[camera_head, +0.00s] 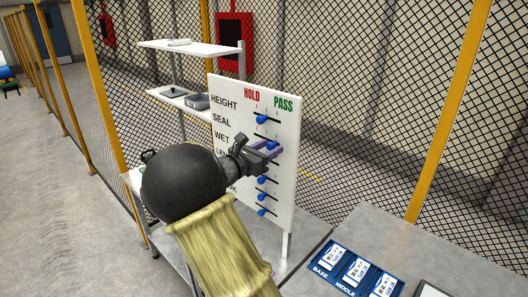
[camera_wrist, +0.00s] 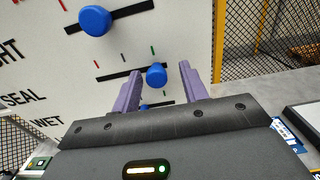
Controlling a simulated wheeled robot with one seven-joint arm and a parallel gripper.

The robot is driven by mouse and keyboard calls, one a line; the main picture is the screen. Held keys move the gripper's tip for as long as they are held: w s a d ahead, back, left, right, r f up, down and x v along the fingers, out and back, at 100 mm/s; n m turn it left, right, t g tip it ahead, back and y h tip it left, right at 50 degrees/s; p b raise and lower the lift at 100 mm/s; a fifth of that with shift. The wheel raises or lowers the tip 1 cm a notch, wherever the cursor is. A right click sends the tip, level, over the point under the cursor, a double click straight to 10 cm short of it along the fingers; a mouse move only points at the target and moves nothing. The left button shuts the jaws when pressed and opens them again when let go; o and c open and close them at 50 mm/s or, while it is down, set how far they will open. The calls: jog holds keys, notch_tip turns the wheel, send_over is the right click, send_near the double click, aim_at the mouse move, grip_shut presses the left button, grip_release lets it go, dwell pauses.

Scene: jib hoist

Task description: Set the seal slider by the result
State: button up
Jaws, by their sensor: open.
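The white board (camera_head: 222,84) has HOLD and PASS headings and rows of blue slider knobs. The SEAL row's blue knob (camera_wrist: 156,74) sits at the right end of its slot in the wrist view, under the green mark. My gripper (camera_wrist: 158,72) is open, with its purple fingers either side of that knob; I cannot tell whether they touch it. In the head view my gripper (camera_head: 268,147) is at the board and hides part of the rows. The HEIGHT knob (camera_head: 262,119) is above it, near the middle of its slot (camera_wrist: 95,20).
More blue knobs (camera_head: 262,196) are below on the board. A shelf rack (camera_head: 190,46) stands behind it. A grey table at right holds a blue tray (camera_head: 318,267) with BASE and MIDDLE labels and several cards. A mesh fence with yellow posts (camera_head: 450,110) runs behind.

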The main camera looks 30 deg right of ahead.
jog(key=shift+s+a, duration=0.1)
jog(key=shift+a, duration=0.4)
jog(key=b+v, duration=0.4)
jog(key=v, duration=1.2)
jog(key=shift+s+b, duration=0.2)
jog(key=shift+b, duration=0.1)
jog(key=shift+s+r, duration=0.1)
jog(key=shift+s, duration=0.05)
jog(key=s+d+f+m+g+y, duration=0.2)
jog(key=s+f+m+y, duration=0.15)
jog(key=f, duration=0.35)
jog(key=s+d+f+m+g+y, duration=0.3)
jog(key=s+f+y, duration=0.15)
jog(key=f, duration=0.25)
jog(key=s+a+f+m+t+y, duration=0.1)
jog(key=s+a+f+m+y, duration=0.7)
jog(key=m, duration=0.7)
jog(key=s+y, duration=0.1)
jog(key=s, duration=0.1)
jog(key=shift+s+f, duration=0.3)
